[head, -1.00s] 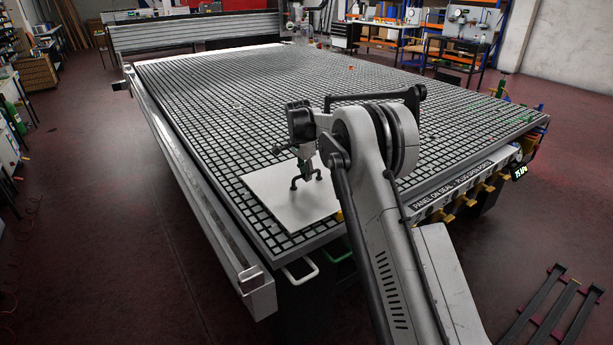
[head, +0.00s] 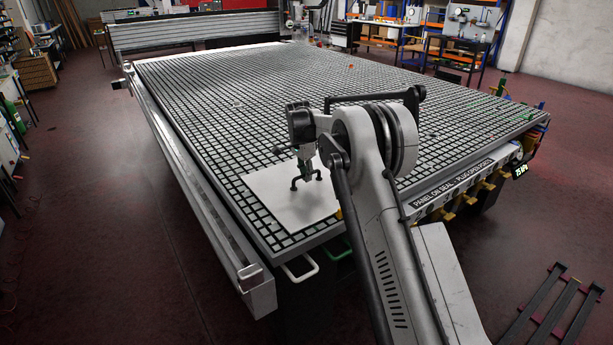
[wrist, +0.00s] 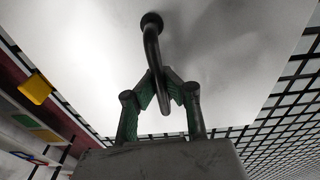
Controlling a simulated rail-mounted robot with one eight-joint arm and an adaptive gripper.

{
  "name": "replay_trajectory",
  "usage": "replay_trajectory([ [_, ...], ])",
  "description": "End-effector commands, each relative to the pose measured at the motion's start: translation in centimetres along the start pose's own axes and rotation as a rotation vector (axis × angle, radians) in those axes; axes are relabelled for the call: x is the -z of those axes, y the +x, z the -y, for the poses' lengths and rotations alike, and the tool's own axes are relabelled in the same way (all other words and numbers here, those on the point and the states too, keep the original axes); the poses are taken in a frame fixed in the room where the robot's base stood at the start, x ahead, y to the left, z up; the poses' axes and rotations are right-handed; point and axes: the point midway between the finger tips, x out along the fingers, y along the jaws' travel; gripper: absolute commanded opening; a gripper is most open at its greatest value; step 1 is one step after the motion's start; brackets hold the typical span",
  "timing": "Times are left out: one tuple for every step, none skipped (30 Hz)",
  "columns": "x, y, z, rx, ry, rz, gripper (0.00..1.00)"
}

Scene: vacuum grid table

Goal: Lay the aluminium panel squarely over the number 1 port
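The aluminium panel (head: 275,205) is a pale flat sheet at the near left corner of the grid table (head: 420,150). It looks level and roughly in line with the grid; whether it touches the bars all over I cannot tell. A dark arched handle (wrist: 152,45) stands on the panel. My gripper (head: 306,176) is above the panel at this handle. In the wrist view my gripper (wrist: 160,82) has its green-padded fingers closed on either side of the handle bar. The panel (wrist: 215,60) fills the upper middle there. The number 1 port is not visible.
A yellow part (wrist: 35,88) lies beyond the panel's left edge in the wrist view. Yellow valve handles (head: 465,198) and a display (head: 520,171) line the table's right front edge. A beam (head: 205,205) runs along the left side. The grid behind the panel is mostly clear.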

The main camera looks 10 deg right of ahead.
Motion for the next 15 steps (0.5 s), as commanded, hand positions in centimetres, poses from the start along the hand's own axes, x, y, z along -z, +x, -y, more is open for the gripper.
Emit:
replay_trajectory([
  [0.0,0.04,0.0,0.0,0.0,0.0,0.0],
  [0.0,0.08,0.0,0.0,0.0,0.0,0.0],
  [-0.01,0.14,0.0,0.0,0.0,0.0,0.0],
  [-0.01,0.15,0.0,0.0,0.0,0.0,0.03],
  [-0.01,0.12,0.0,0.0,0.0,0.0,0.07],
  [-0.01,0.11,0.0,0.0,0.0,0.0,0.12],
  [-0.01,0.11,0.0,0.0,0.0,0.0,0.16],
  [-0.01,0.12,0.0,0.0,0.0,0.0,0.2],
  [-0.02,0.12,0.0,0.0,0.0,0.0,0.26],
  [-0.02,0.13,0.0,0.0,0.0,0.0,0.27],
  [-0.02,0.13,0.0,0.0,0.0,0.0,0.27],
  [-0.01,0.14,0.0,0.0,0.0,0.0,0.27],
  [-0.01,0.14,0.0,0.0,0.0,0.0,0.27],
  [-0.01,0.15,0.0,0.0,0.0,0.0,0.27],
  [-0.03,0.26,0.02,0.0,0.0,0.0,0.27],
])
